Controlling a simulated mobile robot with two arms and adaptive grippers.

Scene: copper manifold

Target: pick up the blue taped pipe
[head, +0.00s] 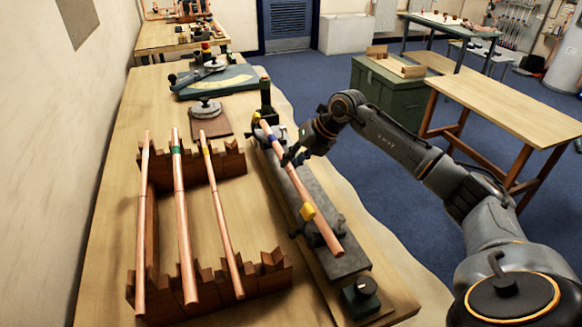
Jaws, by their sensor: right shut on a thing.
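A copper pipe (320,226) lies lengthwise along the long grey fixture on the right side of the bench. A small bluish band (271,137) shows near its far end, so it looks like the blue taped pipe. My right gripper (292,158) is shut on this pipe in its upper half, coming in from the right. The fingertips are small and partly hidden. Yellow pieces (307,212) sit at the pipe near its lower part and its far end. I cannot tell whether the pipe is clear of the fixture. My left gripper is not in view.
Left of the fixture (348,264), a notched wooden rack (207,283) bears three copper pipes, one with green tape (177,150) and one with yellow tape (206,150). A green crate (385,92) and a wooden table (510,105) stand right of the bench.

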